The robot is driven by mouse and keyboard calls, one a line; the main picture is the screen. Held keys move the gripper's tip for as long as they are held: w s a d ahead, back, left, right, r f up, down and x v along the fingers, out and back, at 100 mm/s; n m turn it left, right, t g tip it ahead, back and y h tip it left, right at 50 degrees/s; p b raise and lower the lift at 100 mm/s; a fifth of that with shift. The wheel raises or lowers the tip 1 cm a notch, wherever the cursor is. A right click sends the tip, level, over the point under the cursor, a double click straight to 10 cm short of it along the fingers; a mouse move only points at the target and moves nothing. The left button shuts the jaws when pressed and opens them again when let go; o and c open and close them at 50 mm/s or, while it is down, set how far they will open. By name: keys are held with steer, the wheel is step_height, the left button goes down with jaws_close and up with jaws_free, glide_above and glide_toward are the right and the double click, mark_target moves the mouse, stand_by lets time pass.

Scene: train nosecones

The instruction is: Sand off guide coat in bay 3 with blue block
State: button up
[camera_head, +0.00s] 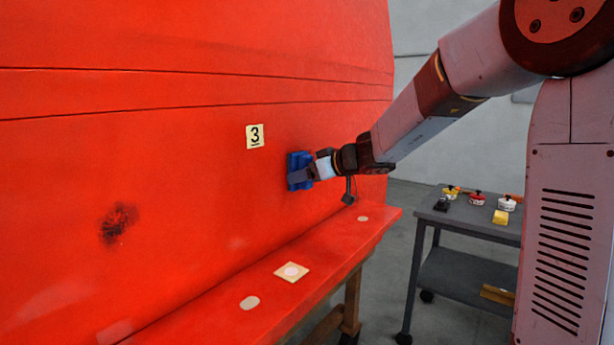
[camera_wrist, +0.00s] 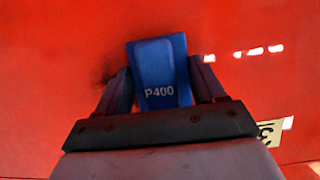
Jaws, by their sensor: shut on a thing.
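My gripper (camera_head: 304,174) is shut on a blue block (camera_head: 297,160) at the red nosecone surface (camera_head: 200,140), to the right of and a little below the bay 3 label (camera_head: 255,136). In the wrist view the blue block (camera_wrist: 160,72) is marked P400 and sits between the two fingers. I cannot tell whether its face touches the red surface. A dark speckled patch (camera_head: 118,224) of guide coat lies lower left of the label. In the wrist view a faint dark smudge (camera_wrist: 108,70) shows just left of the block.
A red ledge (camera_head: 330,245) with pale round spots and a square patch (camera_head: 291,272) juts out below. A grey cart (camera_head: 460,222) at right carries several small pots and a yellow block (camera_head: 500,217). My arm spans the upper right.

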steer(key=shift+w, duration=0.1)
steer(key=w+d, duration=0.6)
steer(key=w, duration=0.2)
steer(key=shift+w+d, duration=0.15)
steer(key=shift+w, duration=0.05)
stand_by(1.2)
steer(key=shift+s+a, duration=1.1)
steer(key=shift+s, duration=0.3)
steer(key=shift+s+a, duration=1.05)
steer(key=shift+s, duration=0.4)
steer(key=shift+s+a, duration=1.1)
steer(key=shift+s, duration=0.3)
